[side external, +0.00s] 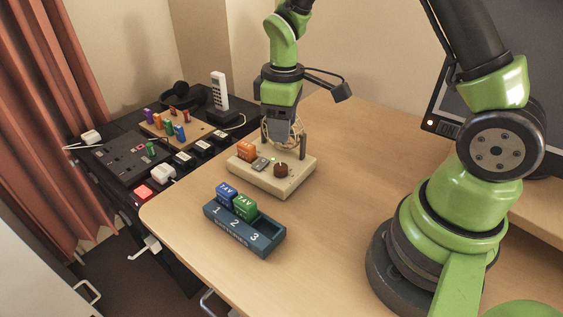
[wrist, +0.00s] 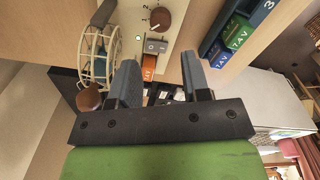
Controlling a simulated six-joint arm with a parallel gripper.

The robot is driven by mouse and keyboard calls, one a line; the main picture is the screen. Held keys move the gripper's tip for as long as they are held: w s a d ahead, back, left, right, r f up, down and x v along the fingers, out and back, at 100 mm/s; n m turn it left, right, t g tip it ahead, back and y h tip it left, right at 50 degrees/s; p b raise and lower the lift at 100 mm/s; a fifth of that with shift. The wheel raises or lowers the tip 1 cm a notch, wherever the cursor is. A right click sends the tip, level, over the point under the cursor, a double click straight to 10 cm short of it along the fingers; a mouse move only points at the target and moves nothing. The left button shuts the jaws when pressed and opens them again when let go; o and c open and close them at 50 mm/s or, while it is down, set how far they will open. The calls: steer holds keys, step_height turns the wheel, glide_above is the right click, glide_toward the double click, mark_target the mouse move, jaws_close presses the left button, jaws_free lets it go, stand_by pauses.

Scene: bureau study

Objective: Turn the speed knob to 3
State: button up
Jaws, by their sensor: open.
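The brown speed knob (side external: 281,170) stands on a cream control box (side external: 293,187) on the desk. In the wrist view the knob (wrist: 160,19) is near the top edge, with small dial marks beside it; its exact setting is too small to read. My gripper (side external: 284,140) is above the back of the box, apart from the knob. In the wrist view its jaws (wrist: 160,62) are open and empty.
A dark blue holder (side external: 268,240) marked 1, 2, 3 stands in front of the box with a blue block (side external: 226,193) and a green block (side external: 245,207); slot 3 is empty. A dark side table at left bears a phone (side external: 219,92) and a pegboard. The desk right of the box is clear.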

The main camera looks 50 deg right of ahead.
mark_target(281, 166)
step_height(281, 166, down, 10)
steer(key=n, duration=1.1)
steer(key=shift+w, duration=0.1)
steer(key=shift+r, duration=0.1)
steer(key=c, duration=0.6)
steer(key=shift+c, duration=0.2)
